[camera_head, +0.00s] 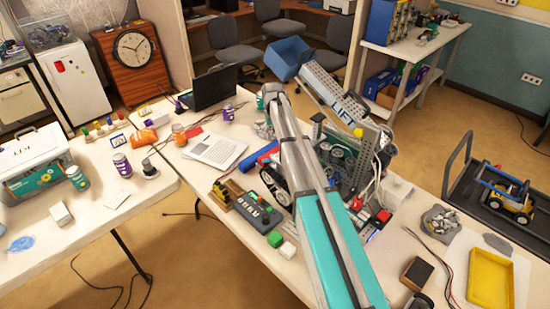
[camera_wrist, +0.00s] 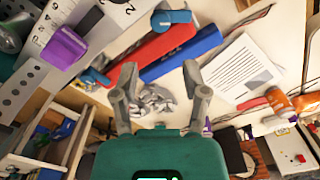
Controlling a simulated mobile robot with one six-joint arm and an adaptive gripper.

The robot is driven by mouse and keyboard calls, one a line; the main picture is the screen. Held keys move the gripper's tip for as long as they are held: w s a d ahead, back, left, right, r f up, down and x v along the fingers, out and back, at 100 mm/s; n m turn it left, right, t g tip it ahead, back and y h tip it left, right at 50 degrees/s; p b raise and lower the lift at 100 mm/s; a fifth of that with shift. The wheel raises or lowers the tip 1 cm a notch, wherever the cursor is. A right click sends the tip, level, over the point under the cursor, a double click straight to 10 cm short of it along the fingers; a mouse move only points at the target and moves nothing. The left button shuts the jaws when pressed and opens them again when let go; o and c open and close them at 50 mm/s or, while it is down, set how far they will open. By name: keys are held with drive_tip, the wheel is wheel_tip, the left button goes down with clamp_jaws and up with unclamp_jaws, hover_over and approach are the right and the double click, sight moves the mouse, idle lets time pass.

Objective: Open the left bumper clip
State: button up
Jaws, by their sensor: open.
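A red bumper bar (camera_wrist: 153,44) and a blue bar (camera_wrist: 183,54) lie side by side in the wrist view. Two blue lever-like clips show near the red bar, one at the top (camera_wrist: 171,17) and one at its lower left (camera_wrist: 95,77). I cannot tell for sure which is the left bumper clip. My gripper (camera_wrist: 160,84) is open and empty, its fingers spread below the bars in the picture and apart from both clips. In the head view the bars show partly as a blue and red piece (camera_head: 259,155) left of my arm; my gripper is not clearly visible there.
The club robot, with a tall "LIFT" plate (camera_head: 334,99), stands close by my arm. A purple block (camera_wrist: 64,47) sits on a grey perforated plate (camera_wrist: 24,82). White paper (camera_wrist: 240,68) and a grey crumpled lump (camera_wrist: 158,101) lie near the gripper. A laptop (camera_head: 210,90) stands farther back.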

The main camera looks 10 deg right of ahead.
sight(269, 159)
drive_tip(key=shift+f+b, duration=5.35)
drive_tip(key=shift+f, duration=0.3)
clamp_jaws()
unclamp_jaws()
